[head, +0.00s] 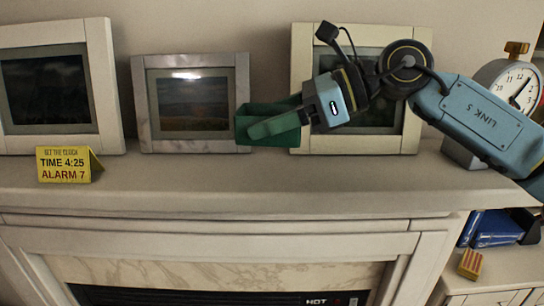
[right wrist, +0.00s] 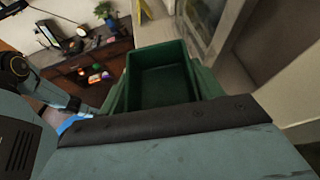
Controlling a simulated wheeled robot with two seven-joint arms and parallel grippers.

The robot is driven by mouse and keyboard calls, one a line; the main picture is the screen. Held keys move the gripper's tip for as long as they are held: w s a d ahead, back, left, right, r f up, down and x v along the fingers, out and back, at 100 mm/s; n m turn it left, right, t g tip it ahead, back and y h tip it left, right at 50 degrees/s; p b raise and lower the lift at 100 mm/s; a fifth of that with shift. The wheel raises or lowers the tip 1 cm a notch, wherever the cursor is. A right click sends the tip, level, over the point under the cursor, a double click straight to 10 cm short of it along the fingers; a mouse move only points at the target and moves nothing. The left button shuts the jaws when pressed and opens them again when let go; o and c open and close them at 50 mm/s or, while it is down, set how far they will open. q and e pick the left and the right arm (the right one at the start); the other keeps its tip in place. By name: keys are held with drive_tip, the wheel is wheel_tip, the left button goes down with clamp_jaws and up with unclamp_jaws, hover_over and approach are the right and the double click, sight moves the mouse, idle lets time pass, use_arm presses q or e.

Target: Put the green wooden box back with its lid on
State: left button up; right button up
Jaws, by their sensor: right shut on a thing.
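The green box (head: 252,131) is held in the air in front of the picture frames, just above the mantel shelf in the head view. My right gripper (head: 274,125) comes in from the right and is shut on it, one green finger lying along its near side. In the right wrist view the box (right wrist: 160,80) shows its open top; no lid is on it and its inside looks empty. I see no lid in either view.
Three picture frames (head: 190,146) stand along the wall on the mantel shelf (head: 220,183). A yellow sign (head: 64,165) stands at the left and a clock (head: 497,80) at the right. The shelf's middle is clear. Blue books (head: 497,230) lie lower right.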

sight(272, 175)
wheel_tip(272, 175, down, 2)
drive_tip(key=shift+f, duration=0.15)
wheel_tip(272, 175, down, 4)
drive_tip(key=shift+r+p, duration=0.15)
drive_tip(key=shift+p, duration=0.45)
use_arm(q)
drive_tip(key=shift+s+r, duration=0.25)
drive_tip(key=shift+r, duration=0.45)
use_arm(e)
drive_tip(key=shift+f, duration=0.2)
use_arm(q)
drive_tip(key=shift+f, duration=0.1)
use_arm(e)
drive_tip(key=shift+f, duration=0.1)
drive_tip(key=shift+f+b, duration=0.15)
drive_tip(key=shift+b, duration=0.15)
drive_tip(key=o, duration=1.1)
drive_tip(key=shift+c, duration=0.2)
use_arm(q)
drive_tip(key=shift+w+f, duration=0.1)
